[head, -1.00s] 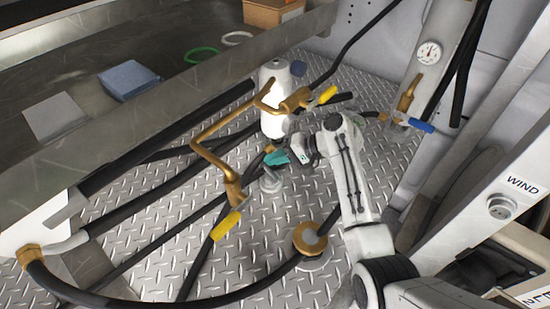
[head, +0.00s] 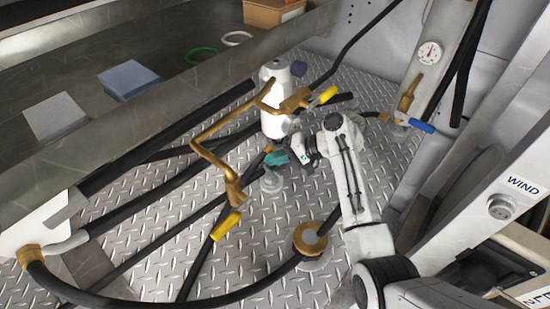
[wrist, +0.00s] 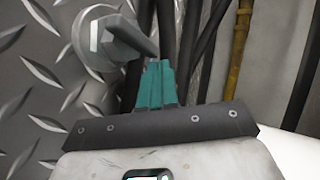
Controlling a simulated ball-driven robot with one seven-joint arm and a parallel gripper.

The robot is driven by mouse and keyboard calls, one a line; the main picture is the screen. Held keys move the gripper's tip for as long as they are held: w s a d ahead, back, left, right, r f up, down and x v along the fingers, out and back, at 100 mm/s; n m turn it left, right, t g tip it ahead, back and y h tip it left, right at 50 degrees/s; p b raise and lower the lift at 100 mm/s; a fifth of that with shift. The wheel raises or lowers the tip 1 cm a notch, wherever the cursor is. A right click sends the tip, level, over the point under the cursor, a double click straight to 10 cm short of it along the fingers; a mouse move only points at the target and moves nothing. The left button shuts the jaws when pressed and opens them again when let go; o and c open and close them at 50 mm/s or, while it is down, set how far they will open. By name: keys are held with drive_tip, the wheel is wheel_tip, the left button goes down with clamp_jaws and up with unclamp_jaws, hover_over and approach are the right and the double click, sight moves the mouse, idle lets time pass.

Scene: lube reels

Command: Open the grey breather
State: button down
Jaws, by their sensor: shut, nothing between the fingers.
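The grey breather (head: 271,182) stands on the diamond-plate floor, below the brass pipe and the white canister. In the wrist view the breather (wrist: 100,38) is a pale grey round fitting at the upper left, with a darker grey bar across its top pointing right and down. My gripper (head: 277,158) has teal fingers and is just above and beside the breather in the head view. In the wrist view the fingers (wrist: 157,68) are together and empty, with their tips close to the bar's end. I cannot tell whether they touch it.
A brass pipe (head: 212,157) with yellow-handled valves arches to the left. A white canister (head: 274,120) stands behind my gripper. Black hoses (head: 150,195) cross the floor. A round brass cap (head: 310,240) sits nearer. A blue-handled valve (head: 420,125) is at the right.

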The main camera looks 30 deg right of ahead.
drive_tip(key=shift+s+a, duration=0.1)
drive_tip(key=shift+s+a+p, duration=0.4)
drive_tip(key=shift+p, duration=0.4)
drive_tip(key=shift+s+a+f, duration=0.1)
drive_tip(key=shift+f, duration=0.1)
drive_tip(key=shift+s, duration=0.1)
drive_tip(key=b+v, duration=0.1)
drive_tip(key=v, duration=1)
drive_tip(key=shift+w+d+r, duration=0.15)
drive_tip(key=shift+w+d, duration=0.1)
drive_tip(key=shift+w, duration=0.1)
